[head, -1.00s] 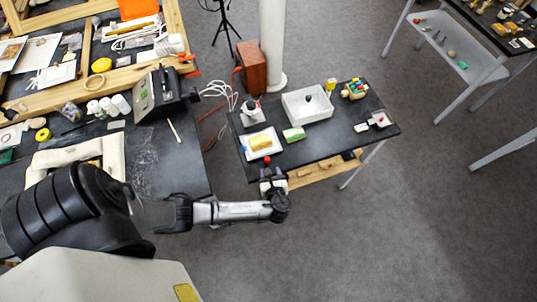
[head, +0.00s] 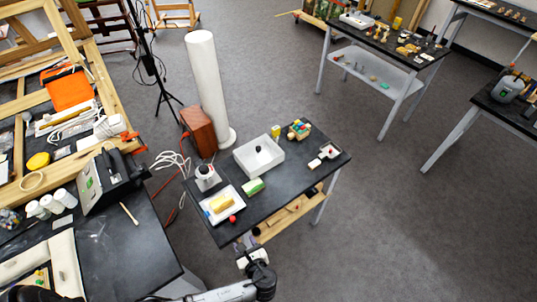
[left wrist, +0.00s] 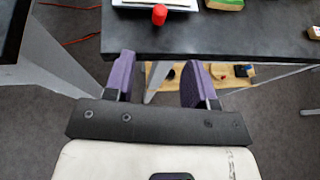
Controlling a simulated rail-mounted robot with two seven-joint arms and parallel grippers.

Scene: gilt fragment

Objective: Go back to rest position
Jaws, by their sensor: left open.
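My left gripper (head: 247,243) is at the front edge of the small black table (head: 290,201), low in the head view. In the left wrist view its two purple-padded fingers (left wrist: 160,75) are spread apart with nothing between them. The table's front edge lies just beyond the fingertips there. My left arm comes in along the bottom of the head view. My right gripper is not in view.
On the table are a red piece (head: 232,218), a white tray (head: 228,213) with a yellow block, a green-and-white block (head: 252,187) and a white box (head: 273,155). A wooden shelf (left wrist: 235,76) lies below. A dark workbench (head: 130,255) stands left; grey floor is clear at right.

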